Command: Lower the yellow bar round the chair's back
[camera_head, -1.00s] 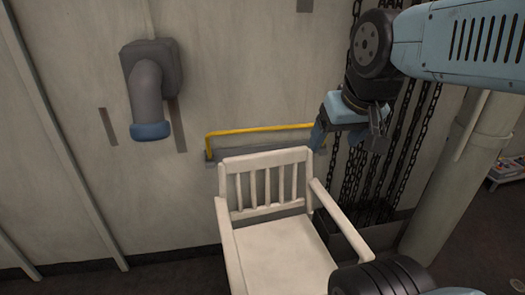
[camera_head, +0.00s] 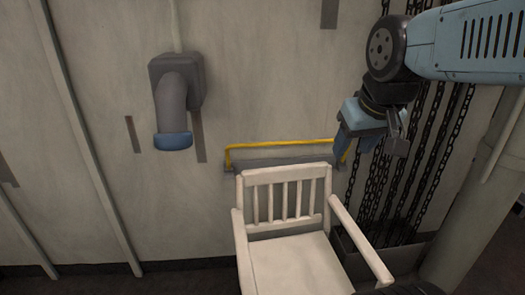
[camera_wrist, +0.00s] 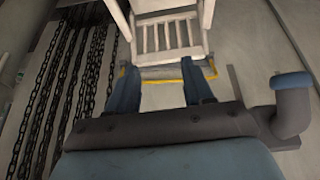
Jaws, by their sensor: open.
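The yellow bar (camera_head: 284,144) is a thin rail on the wall behind the white chair (camera_head: 288,218). It stands raised above its grey mount (camera_head: 262,164), behind and slightly above the chair's slatted back. My gripper (camera_head: 357,153) is at the bar's right end, with its jaws open; whether a finger touches the bar cannot be told. In the wrist view, the two blue fingers of my gripper (camera_wrist: 160,82) are spread apart and point toward the chair's back (camera_wrist: 168,36).
A grey pipe elbow with a blue end (camera_head: 174,105) juts from the wall left of the bar. Black chains (camera_head: 433,150) hang close on the right, above a dark trough. A pale column stands at far right.

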